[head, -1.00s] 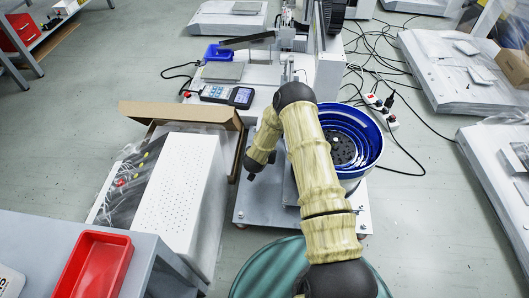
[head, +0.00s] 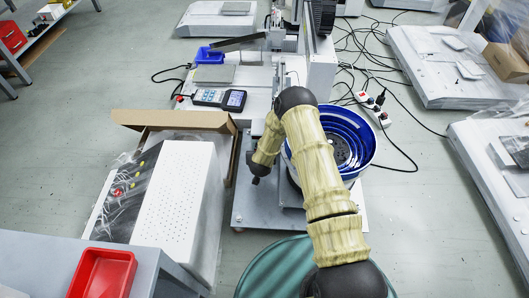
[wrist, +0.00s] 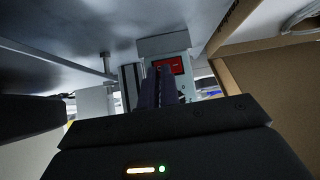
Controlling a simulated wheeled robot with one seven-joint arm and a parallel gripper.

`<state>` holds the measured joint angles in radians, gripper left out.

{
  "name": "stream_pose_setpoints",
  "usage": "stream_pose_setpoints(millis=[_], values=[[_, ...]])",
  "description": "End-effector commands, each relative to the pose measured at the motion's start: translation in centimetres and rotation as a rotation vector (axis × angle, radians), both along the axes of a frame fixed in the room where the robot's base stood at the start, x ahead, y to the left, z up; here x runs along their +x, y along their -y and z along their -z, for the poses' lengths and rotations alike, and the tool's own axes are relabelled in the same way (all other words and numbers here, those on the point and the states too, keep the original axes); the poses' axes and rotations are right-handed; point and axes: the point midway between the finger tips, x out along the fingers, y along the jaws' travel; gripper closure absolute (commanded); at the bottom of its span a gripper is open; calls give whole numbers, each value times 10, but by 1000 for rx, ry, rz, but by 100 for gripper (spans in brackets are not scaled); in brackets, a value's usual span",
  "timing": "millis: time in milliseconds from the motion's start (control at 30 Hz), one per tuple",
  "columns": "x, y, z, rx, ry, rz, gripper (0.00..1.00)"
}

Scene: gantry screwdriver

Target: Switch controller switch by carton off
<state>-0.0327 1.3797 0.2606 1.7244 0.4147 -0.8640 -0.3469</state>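My gripper (head: 255,178) hangs low in the head view, between the white perforated box and the blue bowl; its fingers are too small to read there. In the wrist view my gripper (wrist: 160,72) shows two dark fingers close together, shut, with nothing seen between them. Just beyond the tips is a grey box with a red part (wrist: 175,66), likely the controller switch; the fingers partly cover it. I cannot tell its position or whether the fingers touch it. The brown carton (head: 170,119) stands open behind the white box; brown cardboard also shows at right in the wrist view (wrist: 245,85).
The white perforated box (head: 178,192) is left of my arm. The blue bowl (head: 360,150) sits close right of it. A handheld unit (head: 218,98) lies on the machine bed. A grey surface overhangs the wrist view. Cables and a power strip (head: 372,108) lie at right.

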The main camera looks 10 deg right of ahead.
Motion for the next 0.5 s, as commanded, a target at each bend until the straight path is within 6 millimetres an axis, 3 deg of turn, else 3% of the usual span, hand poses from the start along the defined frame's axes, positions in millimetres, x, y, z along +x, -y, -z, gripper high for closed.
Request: stream_pose_setpoints(millis=[33, 500], values=[[8, 3, -3, -2, 20, 6, 100], [7, -20, -4, 5, 20, -6, 100]])
